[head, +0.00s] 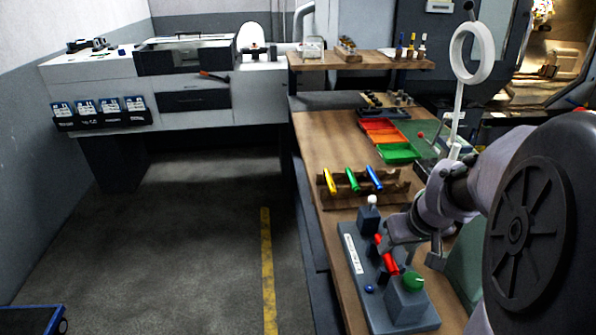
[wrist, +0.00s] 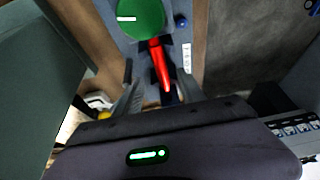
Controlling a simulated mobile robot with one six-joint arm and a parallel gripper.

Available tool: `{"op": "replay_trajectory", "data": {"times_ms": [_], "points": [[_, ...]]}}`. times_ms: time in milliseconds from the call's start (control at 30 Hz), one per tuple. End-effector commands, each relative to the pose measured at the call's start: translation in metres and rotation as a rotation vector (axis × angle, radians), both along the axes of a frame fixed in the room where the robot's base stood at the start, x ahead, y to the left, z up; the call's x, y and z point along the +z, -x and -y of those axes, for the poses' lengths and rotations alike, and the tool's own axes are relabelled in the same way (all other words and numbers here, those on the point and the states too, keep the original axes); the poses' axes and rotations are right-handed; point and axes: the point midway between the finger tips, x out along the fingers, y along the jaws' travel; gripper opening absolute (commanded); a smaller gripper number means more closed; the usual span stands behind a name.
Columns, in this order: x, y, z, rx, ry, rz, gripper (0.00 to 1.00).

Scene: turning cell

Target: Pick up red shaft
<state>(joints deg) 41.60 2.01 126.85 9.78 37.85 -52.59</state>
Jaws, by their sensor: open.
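The red shaft (head: 390,263) lies on a grey fixture (head: 361,283) at the near end of the wooden bench. In the wrist view the red shaft (wrist: 159,64) runs between the two fingers, beside a green round knob (wrist: 141,17). My gripper (head: 412,250) is over the fixture, close to the shaft, and partly hides it in the head view. In the wrist view my gripper (wrist: 160,82) is open, with one finger on each side of the shaft. I cannot tell whether a finger touches it.
A wooden rack (head: 351,201) with yellow, green and blue shafts stands behind the fixture. The fixture carries a green knob (head: 413,281) and a white-topped lever (head: 372,202). Red and green trays (head: 398,153) lie farther back.

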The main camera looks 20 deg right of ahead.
Motion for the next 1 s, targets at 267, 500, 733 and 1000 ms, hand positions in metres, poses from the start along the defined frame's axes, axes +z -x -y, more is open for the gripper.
{"op": "replay_trajectory", "data": {"times_ms": [267, 500, 733, 1000], "points": [[-0.045, -0.015, 0.001, 0.000, -0.001, -0.002, 0.47], [-0.048, -0.019, 0.002, 0.000, 0.000, 0.001, 0.47], [-0.048, -0.019, 0.002, 0.000, 0.000, 0.001, 0.04], [-0.048, -0.019, 0.002, 0.000, 0.000, 0.001, 0.00]]}}
